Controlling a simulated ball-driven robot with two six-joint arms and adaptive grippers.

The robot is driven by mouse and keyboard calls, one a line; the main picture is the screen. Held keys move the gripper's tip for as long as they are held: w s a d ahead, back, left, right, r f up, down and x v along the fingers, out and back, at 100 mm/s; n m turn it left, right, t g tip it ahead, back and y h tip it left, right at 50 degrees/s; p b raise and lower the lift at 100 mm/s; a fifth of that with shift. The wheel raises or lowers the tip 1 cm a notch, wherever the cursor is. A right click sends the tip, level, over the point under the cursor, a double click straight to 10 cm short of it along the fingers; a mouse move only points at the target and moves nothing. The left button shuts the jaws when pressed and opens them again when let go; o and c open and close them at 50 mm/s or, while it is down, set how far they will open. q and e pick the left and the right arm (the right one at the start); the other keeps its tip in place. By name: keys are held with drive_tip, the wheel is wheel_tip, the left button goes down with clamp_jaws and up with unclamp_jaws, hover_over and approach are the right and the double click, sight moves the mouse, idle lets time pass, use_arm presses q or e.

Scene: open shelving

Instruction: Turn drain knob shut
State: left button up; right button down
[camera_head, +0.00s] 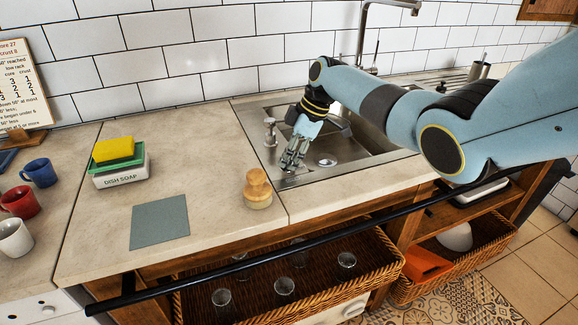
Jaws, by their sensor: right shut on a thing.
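The steel sink (283,178) is set in the counter at the middle of the view, with a round drain (327,162) in its basin. My right arm comes in from the right, and my right gripper (290,164) points down at the sink's left front rim. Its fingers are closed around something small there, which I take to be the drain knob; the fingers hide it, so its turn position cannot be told. A small metal fitting (270,131) stands upright on the sink's left rim, apart from the fingers. My left gripper is out of view.
A wooden brush (257,188) stands on the counter left of the gripper. A grey-green mat (159,222), a dish soap tray (122,175) with a yellow sponge (113,148), and mugs (21,201) are farther left. A dark rail (250,266) runs along the front.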

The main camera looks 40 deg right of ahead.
drive_tip(key=shift+w+n+g+b, duration=0.1)
drive_tip(key=shift+n+g+b, duration=0.7)
drive_tip(key=shift+n+b, duration=1.1)
drive_tip(key=c, duration=1.4)
unclamp_jaws()
drive_tip(key=shift+y, duration=0.3)
drive_tip(key=v, duration=1.2)
drive_tip(key=shift+f, duration=0.1)
